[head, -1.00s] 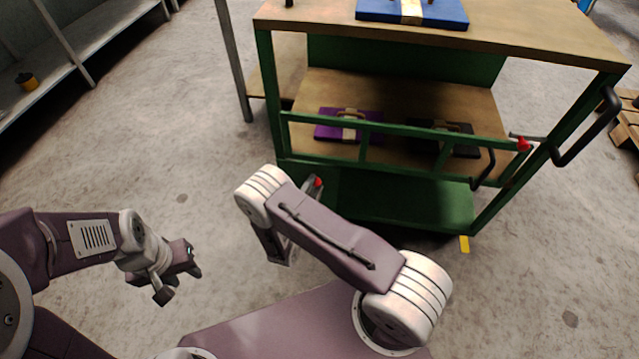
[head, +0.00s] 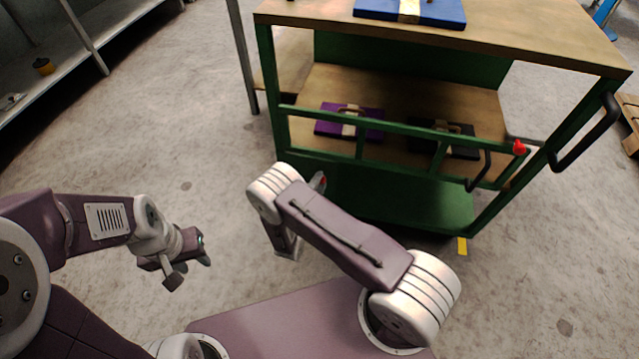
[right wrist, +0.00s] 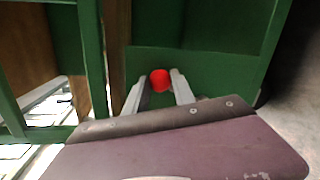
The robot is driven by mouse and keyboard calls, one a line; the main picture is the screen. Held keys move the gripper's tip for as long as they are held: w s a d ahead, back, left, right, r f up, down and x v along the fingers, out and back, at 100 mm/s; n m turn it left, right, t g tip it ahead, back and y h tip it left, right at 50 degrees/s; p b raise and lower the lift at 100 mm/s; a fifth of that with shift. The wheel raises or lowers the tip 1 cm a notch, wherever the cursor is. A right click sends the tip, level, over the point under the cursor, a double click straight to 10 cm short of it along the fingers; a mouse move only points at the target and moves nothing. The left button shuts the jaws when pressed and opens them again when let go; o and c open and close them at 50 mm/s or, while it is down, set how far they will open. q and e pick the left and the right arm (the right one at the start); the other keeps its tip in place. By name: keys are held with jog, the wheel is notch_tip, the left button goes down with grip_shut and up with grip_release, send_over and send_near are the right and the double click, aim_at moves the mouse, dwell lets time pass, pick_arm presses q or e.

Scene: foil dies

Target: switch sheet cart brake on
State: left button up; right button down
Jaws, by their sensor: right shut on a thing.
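The green sheet cart (head: 395,213) stands ahead with wooden shelves. A red knob (right wrist: 160,80) sits between the fingertips of my right gripper (right wrist: 158,88) in the right wrist view, and the gripper is shut on it. A red tip (head: 323,181) shows in the head view just past my right arm, low by the cart's left side; my arm hides the right gripper there. I cannot tell the brake's setting. My left gripper (head: 190,268) is open and empty above the floor, left of the cart and apart from it.
A green gate with a red-knobbed latch (head: 519,147) crosses the cart's front. A black handle (head: 585,135) juts out at right. Blue (head: 440,12), purple (head: 335,124) and black (head: 462,143) dies lie on the cart. A grey shelf (head: 45,85) stands left. Floor at left is clear.

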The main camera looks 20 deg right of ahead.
jog(key=c, duration=1.1)
grip_release()
jog(key=shift+d+f, duration=0.15)
jog(key=shift+o, duration=0.2)
jog(key=p+v, duration=0.4)
jog(key=v, duration=0.5)
jog(key=shift+s, duration=0.1)
